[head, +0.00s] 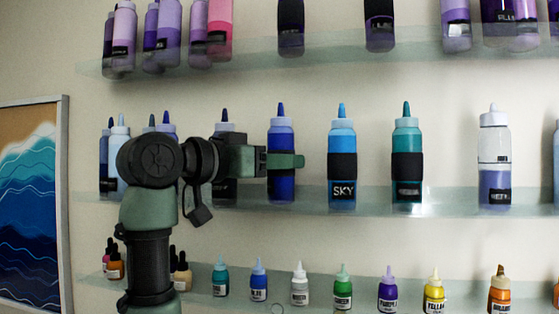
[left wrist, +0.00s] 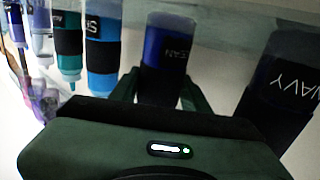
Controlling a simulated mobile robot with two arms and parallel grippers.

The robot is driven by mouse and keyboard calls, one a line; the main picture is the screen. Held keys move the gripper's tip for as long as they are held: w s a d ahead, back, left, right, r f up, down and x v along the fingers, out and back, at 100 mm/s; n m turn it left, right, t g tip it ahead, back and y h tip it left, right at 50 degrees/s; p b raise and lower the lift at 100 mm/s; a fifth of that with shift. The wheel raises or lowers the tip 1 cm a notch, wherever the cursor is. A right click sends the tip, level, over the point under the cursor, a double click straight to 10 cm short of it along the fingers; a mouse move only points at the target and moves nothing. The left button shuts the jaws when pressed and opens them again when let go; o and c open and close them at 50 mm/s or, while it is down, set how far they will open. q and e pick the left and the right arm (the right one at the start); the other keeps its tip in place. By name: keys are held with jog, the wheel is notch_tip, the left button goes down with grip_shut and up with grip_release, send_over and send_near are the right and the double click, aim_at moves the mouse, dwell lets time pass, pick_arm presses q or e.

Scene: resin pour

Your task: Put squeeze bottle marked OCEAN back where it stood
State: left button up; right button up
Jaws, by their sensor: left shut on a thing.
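The OCEAN squeeze bottle (head: 281,135) is deep blue with a dark blue tip and stands upright at the middle glass shelf (head: 450,200). It is between the SKY bottle and a dark bottle partly behind my arm. My left gripper (head: 285,161) is shut around its middle.
The light blue SKY bottle (head: 342,140) and a teal bottle (head: 407,140) stand to the right. The NAVY bottle (left wrist: 280,85) is close on the other side. Purple bottles (head: 457,30) stand above.

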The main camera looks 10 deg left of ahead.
pick_arm(q)
jog(key=shift+w+f, duration=0.2)
jog(key=shift+w, duration=0.05)
pick_arm(e)
jog(key=shift+s+r, duration=0.1)
jog(key=shift+r, duration=0.2)
pick_arm(q)
jog(key=shift+s+f, duration=0.1)
pick_arm(e)
jog(key=shift+f, duration=0.1)
pick_arm(q)
jog(key=o, duration=1.2)
jog(key=shift+c, duration=0.2)
jog(key=shift+o, duration=0.9)
pick_arm(e)
jog(key=shift+a, duration=0.25)
